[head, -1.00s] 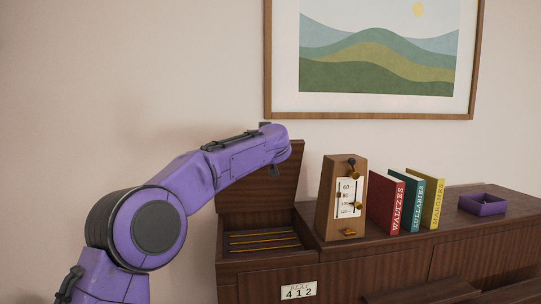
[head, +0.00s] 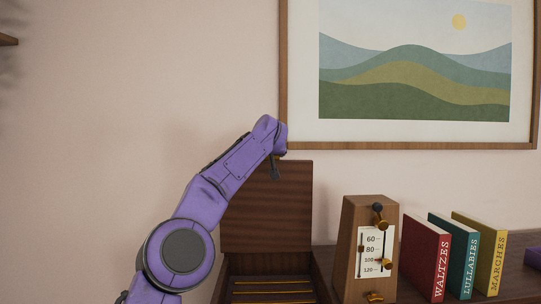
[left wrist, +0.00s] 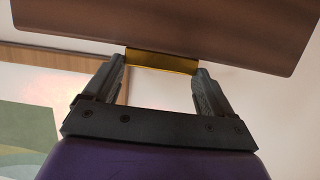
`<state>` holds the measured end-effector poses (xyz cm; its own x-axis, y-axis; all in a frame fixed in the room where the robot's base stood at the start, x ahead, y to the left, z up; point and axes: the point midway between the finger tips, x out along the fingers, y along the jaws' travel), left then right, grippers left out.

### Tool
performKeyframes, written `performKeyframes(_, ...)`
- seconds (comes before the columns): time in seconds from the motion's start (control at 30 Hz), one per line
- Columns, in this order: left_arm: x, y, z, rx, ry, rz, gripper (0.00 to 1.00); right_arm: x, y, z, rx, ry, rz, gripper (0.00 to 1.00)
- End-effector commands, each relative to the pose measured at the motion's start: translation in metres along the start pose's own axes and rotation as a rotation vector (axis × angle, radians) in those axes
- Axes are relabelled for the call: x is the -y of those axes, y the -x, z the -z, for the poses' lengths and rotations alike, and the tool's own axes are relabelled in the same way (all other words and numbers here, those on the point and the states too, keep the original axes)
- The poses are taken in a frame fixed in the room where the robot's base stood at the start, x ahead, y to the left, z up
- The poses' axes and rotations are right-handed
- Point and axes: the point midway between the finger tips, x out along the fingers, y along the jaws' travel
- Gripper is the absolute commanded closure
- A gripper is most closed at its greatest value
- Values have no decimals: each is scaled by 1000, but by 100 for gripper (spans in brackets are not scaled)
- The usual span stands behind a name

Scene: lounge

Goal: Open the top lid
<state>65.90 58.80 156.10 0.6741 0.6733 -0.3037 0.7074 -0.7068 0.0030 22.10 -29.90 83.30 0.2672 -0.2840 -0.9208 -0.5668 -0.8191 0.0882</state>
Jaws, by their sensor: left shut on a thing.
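The top lid (head: 265,212) is a dark wooden panel. It stands raised, close to upright, at the back of the open compartment in the wooden cabinet, and it fills the top of the left wrist view (left wrist: 220,28). My left gripper (left wrist: 160,68) has its two fingers on either side of a brass tab (left wrist: 162,62) at the lid's edge and is shut on it. In the head view my left gripper (head: 277,162) is at the lid's top edge, partly hidden by its own arm. My right gripper is not in view.
The open compartment (head: 268,292) shows several brass rods. To its right on the cabinet stand a wooden metronome (head: 350,235), then red (head: 422,255), teal (head: 455,252) and yellow (head: 488,250) books. A framed picture (head: 415,145) hangs on the wall behind.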

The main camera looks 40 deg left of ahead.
Motion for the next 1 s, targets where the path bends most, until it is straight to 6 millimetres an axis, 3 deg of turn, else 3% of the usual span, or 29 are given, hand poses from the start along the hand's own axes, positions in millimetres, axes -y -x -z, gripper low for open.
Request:
performKeyframes(0.27,0,4,6,-13,-4,0,70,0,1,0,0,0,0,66)
performKeyframes(0.3,0,4,6,-13,-4,0,5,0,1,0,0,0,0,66)
performKeyframes(0.33,0,4,6,-13,-4,0,0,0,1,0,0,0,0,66)
performKeyframes(0.57,-1,3,2,-7,-3,-1,0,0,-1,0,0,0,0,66)
performKeyframes(0.67,-2,13,-1,-9,-3,-2,0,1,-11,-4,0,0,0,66)
performKeyframes(1.0,-1,91,1,-14,-3,-1,0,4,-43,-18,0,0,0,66)
